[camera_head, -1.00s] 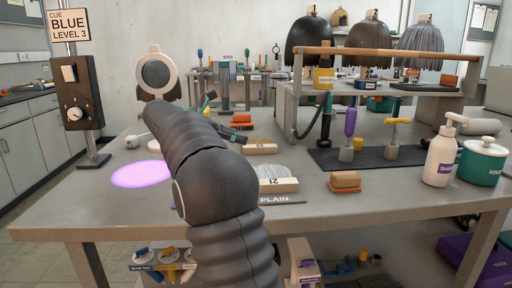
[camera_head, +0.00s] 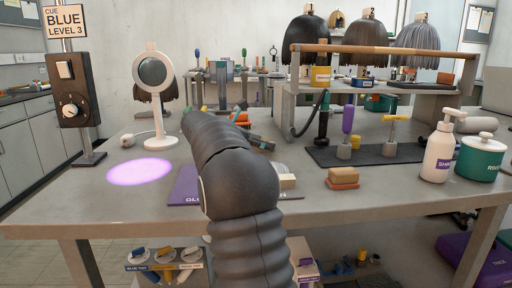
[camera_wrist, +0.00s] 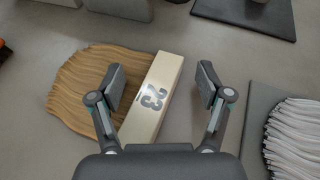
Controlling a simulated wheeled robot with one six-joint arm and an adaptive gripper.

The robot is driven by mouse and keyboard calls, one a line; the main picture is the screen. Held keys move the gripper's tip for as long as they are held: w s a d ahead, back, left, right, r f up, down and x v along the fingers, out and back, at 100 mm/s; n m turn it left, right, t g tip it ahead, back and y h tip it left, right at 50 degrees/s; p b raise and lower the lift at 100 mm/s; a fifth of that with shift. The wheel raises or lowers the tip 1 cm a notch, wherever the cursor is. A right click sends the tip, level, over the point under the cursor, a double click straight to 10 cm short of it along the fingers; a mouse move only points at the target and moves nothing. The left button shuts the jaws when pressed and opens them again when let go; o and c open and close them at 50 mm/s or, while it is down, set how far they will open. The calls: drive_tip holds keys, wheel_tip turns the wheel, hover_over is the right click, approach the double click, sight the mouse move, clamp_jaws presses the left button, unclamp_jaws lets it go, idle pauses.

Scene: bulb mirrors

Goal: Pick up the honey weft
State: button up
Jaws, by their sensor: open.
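The honey weft (camera_wrist: 90,92) lies on the grey table in the wrist view, a fan of tan wavy hair with a cream block (camera_wrist: 152,98) marked 23 along its right side. My gripper (camera_wrist: 160,80) is open above it. The left finger is over the hair beside the block, and the right finger is over bare table to the block's right. The block lies between the fingers in the picture; I see no contact. In the head view my gripper (camera_head: 258,142) is small, and my arm hides most of the area around it.
A white weft (camera_wrist: 296,138) lies on a grey mat (camera_wrist: 258,105) to the right in the wrist view. The head view shows a round mirror (camera_head: 154,110), a purple mat (camera_head: 186,188), an orange-and-tan brush (camera_head: 342,179) and a white pump bottle (camera_head: 439,150). The table's front right is clear.

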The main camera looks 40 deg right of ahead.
drive_tip(key=c, duration=1.5)
drive_tip(key=shift+o, duration=0.2)
drive_tip(key=shift+r, duration=0.1)
